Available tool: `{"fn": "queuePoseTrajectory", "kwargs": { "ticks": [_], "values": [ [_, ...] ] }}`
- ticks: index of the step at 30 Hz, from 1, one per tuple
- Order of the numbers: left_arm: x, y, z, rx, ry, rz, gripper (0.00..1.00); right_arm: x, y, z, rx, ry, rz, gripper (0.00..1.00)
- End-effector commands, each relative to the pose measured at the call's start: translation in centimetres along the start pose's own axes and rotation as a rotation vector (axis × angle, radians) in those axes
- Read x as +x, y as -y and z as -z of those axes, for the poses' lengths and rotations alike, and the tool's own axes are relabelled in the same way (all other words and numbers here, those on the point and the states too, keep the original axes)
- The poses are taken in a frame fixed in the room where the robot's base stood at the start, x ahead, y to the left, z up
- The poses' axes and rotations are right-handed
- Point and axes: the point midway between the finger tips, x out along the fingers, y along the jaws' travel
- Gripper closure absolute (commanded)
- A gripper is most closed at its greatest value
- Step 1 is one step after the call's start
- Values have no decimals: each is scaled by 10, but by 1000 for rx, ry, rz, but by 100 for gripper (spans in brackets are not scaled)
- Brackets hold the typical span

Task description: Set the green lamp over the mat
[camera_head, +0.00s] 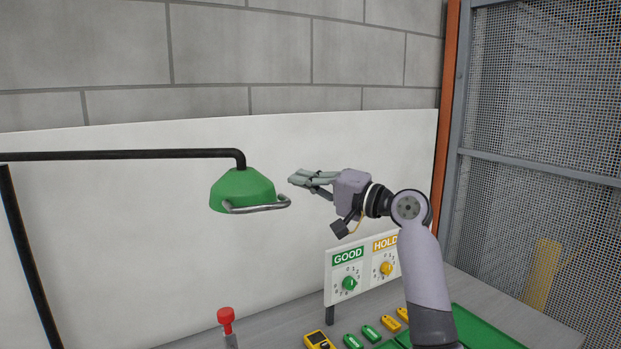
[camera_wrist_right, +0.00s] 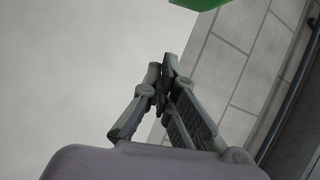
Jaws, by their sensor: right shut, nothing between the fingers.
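The green lamp (camera_head: 243,188) hangs from a black arm at the left of the head view, with a grey metal handle (camera_head: 262,207) along its lower rim. My right gripper (camera_head: 297,179) is shut and empty, just right of the lamp and its handle, with a small gap between in the picture. In the right wrist view, the closed fingers (camera_wrist_right: 163,75) have nothing between them, and a green edge of the lamp (camera_wrist_right: 200,3) shows at the top. The mat (camera_head: 487,328) seems to be the green surface at the lower right, partly hidden by my right arm. My left gripper is not in view.
A black post (camera_head: 30,265) carries the lamp arm at the left. A panel with GOOD and HOLD dials (camera_head: 365,268) stands on the grey bench. A red knob (camera_head: 226,318), a yellow meter (camera_head: 319,340) and several green and yellow tags (camera_head: 371,333) are at the front. A mesh fence (camera_head: 545,130) closes the right.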

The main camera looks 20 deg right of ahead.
Motion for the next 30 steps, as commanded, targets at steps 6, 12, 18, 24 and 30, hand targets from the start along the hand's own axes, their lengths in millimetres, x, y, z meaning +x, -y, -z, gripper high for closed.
{"fn": "queuePoseTrajectory", "kwargs": {
  "ticks": [6, 12, 18, 24, 30],
  "values": [
    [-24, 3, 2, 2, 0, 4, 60, 44, 5, 0, 3, 2, 0, 100],
    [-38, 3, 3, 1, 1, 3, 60, 56, 2, -12, -1, 2, -1, 100],
    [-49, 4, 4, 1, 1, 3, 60, 49, 2, -31, 0, 1, 0, 100],
    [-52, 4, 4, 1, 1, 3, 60, 46, 0, -38, 0, 0, 0, 100],
    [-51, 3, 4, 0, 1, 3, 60, 46, 0, -38, 0, 0, 0, 100]
  ]
}}
